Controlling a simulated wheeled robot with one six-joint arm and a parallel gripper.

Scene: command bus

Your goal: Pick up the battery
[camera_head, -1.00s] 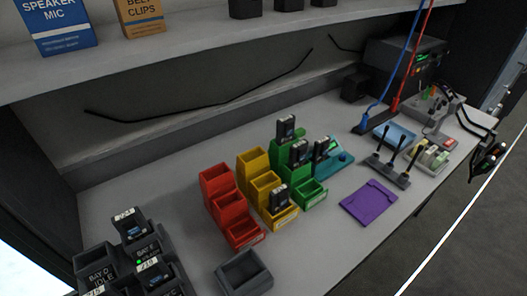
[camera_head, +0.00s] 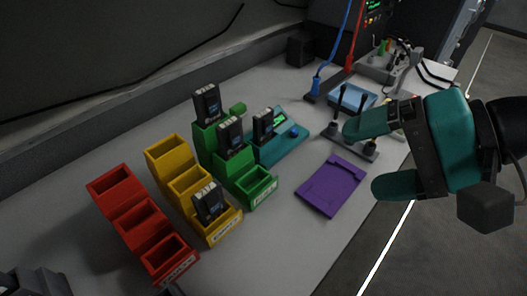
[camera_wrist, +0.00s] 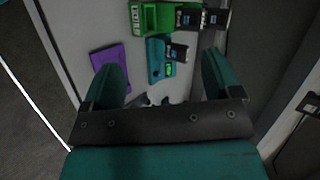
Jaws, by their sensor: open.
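Several black batteries show in the head view. One battery (camera_head: 207,104) stands in the rear green bin and another (camera_head: 230,137) in the middle green bin. One battery (camera_head: 209,200) stands in the front yellow bin. Another battery (camera_head: 263,126) stands at the teal device (camera_head: 283,147), which has a lit green display; this battery also shows in the wrist view (camera_wrist: 177,52). My gripper (camera_head: 364,160) is open and empty at the right, apart from all the batteries. Its two teal fingers frame the teal device in the wrist view (camera_wrist: 160,66).
A purple tray (camera_head: 333,186) lies between the green bins (camera_head: 258,188) and my gripper. Red bins (camera_head: 139,222) stand at the left. A black rack with upright sticks (camera_head: 352,145) is partly behind my gripper. Blue and red cables (camera_head: 333,45) rise behind.

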